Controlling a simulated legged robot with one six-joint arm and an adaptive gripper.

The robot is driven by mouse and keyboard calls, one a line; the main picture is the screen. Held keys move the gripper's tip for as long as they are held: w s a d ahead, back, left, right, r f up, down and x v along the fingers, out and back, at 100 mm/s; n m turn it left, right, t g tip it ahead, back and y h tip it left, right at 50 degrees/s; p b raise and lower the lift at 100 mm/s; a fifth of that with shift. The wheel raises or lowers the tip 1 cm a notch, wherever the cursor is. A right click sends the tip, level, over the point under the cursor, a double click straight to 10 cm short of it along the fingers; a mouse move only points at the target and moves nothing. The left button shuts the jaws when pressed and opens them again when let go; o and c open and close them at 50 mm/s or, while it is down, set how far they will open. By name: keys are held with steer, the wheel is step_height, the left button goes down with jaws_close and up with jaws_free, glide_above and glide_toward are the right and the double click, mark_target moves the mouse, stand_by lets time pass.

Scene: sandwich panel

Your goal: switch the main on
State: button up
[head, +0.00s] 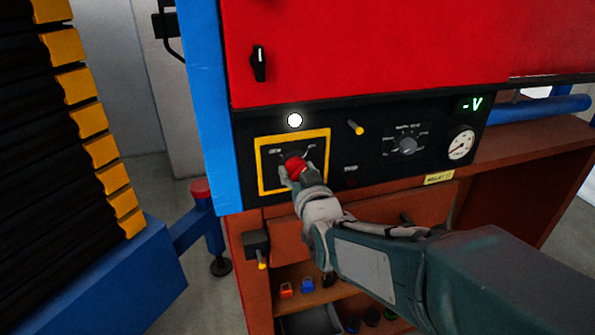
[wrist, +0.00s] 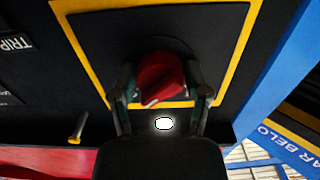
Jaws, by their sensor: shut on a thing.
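The main switch is a red rotary knob (head: 294,164) inside a yellow-framed black plate (head: 259,170) at the left of the control panel. It also shows in the wrist view (wrist: 160,76), with a pale mark on its near edge. My gripper (head: 293,173) is at the knob, and in the wrist view (wrist: 162,90) its two fingers are closed around the knob's sides. The printed positions around the knob are too small to read, and my gripper hides part of the plate.
A round white lamp (head: 295,120) above the frame looks bright. A yellow-tipped lever (head: 355,128) sticks out to its right. Further right are a selector dial (head: 407,145), a gauge (head: 460,145) and a green display (head: 471,105). A blue post (head: 205,100) borders the panel's left.

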mark_target(298, 177)
stand_by(0.3)
steer(key=o, duration=1.1)
steer(key=shift+w+a, duration=0.1)
steer(key=shift+o, duration=0.2)
steer(key=v, duration=0.7)
steer(key=shift+s, duration=0.25)
steer(key=s+d+f+m+g+h, duration=0.1)
steer(key=s+d+f+g+h, duration=0.1)
steer(key=s+d+g, duration=0.4)
steer(key=s+d+f+m+g+h, duration=0.2)
steer(key=s+d+f+g, duration=0.3)
steer(key=s, duration=0.7)
steer(key=shift+d+g+h, duration=0.4)
steer(key=shift+d+h, duration=0.1)
steer(key=shift+d, duration=0.3)
